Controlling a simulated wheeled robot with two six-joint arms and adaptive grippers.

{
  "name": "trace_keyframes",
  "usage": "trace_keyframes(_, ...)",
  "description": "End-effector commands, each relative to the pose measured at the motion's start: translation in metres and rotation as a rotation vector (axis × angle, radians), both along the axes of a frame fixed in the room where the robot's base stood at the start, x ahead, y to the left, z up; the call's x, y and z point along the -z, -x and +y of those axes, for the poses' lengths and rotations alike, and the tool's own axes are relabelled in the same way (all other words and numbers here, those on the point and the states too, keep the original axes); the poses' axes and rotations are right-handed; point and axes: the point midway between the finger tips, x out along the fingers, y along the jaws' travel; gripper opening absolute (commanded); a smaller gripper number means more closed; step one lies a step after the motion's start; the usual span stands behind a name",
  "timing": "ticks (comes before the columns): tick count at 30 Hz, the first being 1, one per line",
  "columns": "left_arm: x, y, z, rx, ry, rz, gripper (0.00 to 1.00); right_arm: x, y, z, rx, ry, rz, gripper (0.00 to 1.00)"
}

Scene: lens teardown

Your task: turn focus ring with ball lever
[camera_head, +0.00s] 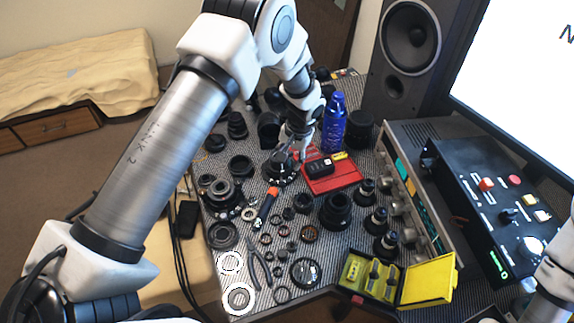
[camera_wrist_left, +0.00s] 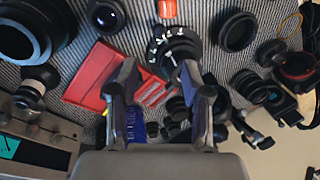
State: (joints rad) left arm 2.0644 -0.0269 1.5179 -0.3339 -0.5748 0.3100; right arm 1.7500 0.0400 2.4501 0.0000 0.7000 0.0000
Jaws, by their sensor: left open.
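A black lens barrel ring with white markings, likely the focus ring, lies on the striped mat in the wrist view (camera_wrist_left: 174,48). In the head view it appears as a dark round part (camera_head: 278,170) near the back middle of the table, partly behind my left gripper. I cannot make out the ball lever. My left gripper (camera_head: 299,152) points down just above and beside the ring. In the wrist view its two fingers (camera_wrist_left: 158,80) are apart with nothing held between them; the ring lies ahead of the tips, nearer the right finger. My right gripper is out of view.
Many lens parts crowd the mat. A yellow case (camera_head: 428,283) is open at front right. A speaker (camera_head: 408,50) stands behind.

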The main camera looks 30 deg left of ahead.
Motion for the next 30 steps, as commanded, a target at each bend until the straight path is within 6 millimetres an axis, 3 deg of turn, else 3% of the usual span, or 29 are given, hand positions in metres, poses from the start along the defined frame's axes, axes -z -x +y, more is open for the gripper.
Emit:
trace_keyframes(5, 0.000, 0.000, 0.000, 0.000, 0.000, 0.000, 0.48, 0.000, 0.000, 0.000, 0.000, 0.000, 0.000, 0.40)
trace_keyframes(6, 0.000, 0.000, 0.000, -0.001, 0.000, 0.000, 0.41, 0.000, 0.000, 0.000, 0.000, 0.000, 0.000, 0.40)
trace_keyframes(8, 0.000, 0.000, 0.000, -0.021, -0.001, -0.002, 0.41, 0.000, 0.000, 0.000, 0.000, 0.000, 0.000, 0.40)
trace_keyframes(10, -0.002, 0.000, 0.001, -0.102, -0.004, -0.007, 0.41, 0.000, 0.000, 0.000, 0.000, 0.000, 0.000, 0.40)
trace_keyframes(14, -0.017, -0.034, 0.005, -0.431, 0.005, -0.069, 0.41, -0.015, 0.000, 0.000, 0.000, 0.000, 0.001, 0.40)
trace_keyframes(17, 0.003, -0.042, 0.014, -0.600, 0.008, -0.051, 0.41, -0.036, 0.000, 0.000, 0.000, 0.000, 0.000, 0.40)
trace_keyframes(20, 0.032, -0.029, 0.019, -0.613, 0.001, -0.009, 0.41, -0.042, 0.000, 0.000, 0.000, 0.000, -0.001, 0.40)
trace_keyframes(30, 0.092, -0.018, 0.027, -0.610, -0.004, 0.007, 0.41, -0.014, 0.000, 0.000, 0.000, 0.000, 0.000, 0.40)
